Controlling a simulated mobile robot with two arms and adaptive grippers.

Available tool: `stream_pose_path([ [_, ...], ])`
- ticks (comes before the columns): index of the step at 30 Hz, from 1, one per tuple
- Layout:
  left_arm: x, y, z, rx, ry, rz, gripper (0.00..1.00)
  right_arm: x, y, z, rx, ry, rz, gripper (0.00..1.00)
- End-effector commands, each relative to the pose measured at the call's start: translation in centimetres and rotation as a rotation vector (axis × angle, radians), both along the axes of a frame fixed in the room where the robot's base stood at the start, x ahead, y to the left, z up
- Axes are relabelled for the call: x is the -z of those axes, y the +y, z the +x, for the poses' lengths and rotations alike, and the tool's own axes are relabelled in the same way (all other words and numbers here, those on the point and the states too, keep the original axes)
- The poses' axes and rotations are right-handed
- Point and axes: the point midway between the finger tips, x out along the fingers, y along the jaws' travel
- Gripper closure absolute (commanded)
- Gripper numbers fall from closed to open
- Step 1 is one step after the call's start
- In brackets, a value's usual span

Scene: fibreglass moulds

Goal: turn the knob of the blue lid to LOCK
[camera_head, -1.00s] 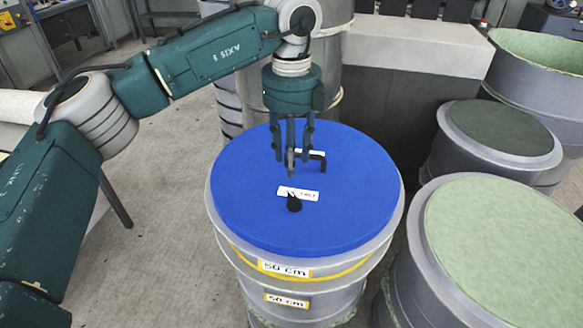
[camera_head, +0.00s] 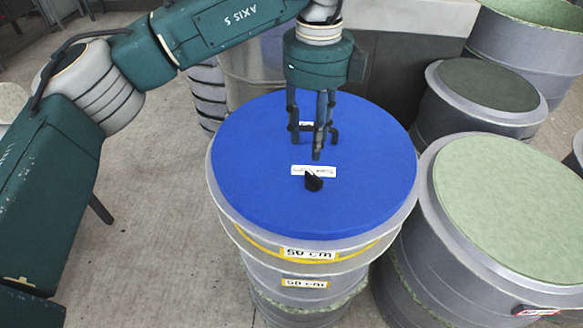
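The round blue lid (camera_head: 262,190) sits on a grey drum-like mould in the middle of the head view. A small black knob (camera_head: 314,183) with a pointer stands near the lid's centre, just in front of a white label (camera_head: 313,170). The label's text is too small to read. A black handle (camera_head: 333,134) is farther back on the lid, partly hidden by my gripper. My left gripper (camera_head: 312,145) points down above the lid, behind the knob, with its fingers apart and nothing between them. My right gripper is not in view.
The grey mould below carries "50 cm" labels (camera_head: 308,254). A mould with a pale green top (camera_head: 515,215) stands close on the right. A smaller dark-topped mould (camera_head: 487,86) is behind it. Open floor (camera_head: 150,230) lies to the left.

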Motion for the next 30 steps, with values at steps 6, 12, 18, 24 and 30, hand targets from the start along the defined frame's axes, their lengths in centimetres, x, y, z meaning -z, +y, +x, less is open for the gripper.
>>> stream_pose_path([
  [6,2.5,-0.2,-0.2,0.001,0.004,0.001,0.62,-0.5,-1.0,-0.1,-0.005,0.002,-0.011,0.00],
  [12,6.4,-0.1,-0.2,-0.001,0.005,0.001,0.62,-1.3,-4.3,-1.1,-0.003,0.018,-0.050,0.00],
  [18,9.3,-0.2,-0.2,-0.001,0.002,-0.001,0.62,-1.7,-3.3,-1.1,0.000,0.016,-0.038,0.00],
  [24,10.6,-0.2,-0.1,0.000,0.000,0.000,0.62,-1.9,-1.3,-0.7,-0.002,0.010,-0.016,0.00],
  [30,10.7,-0.2,-0.1,0.000,-0.001,-0.001,0.62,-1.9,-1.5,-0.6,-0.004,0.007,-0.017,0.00],
])
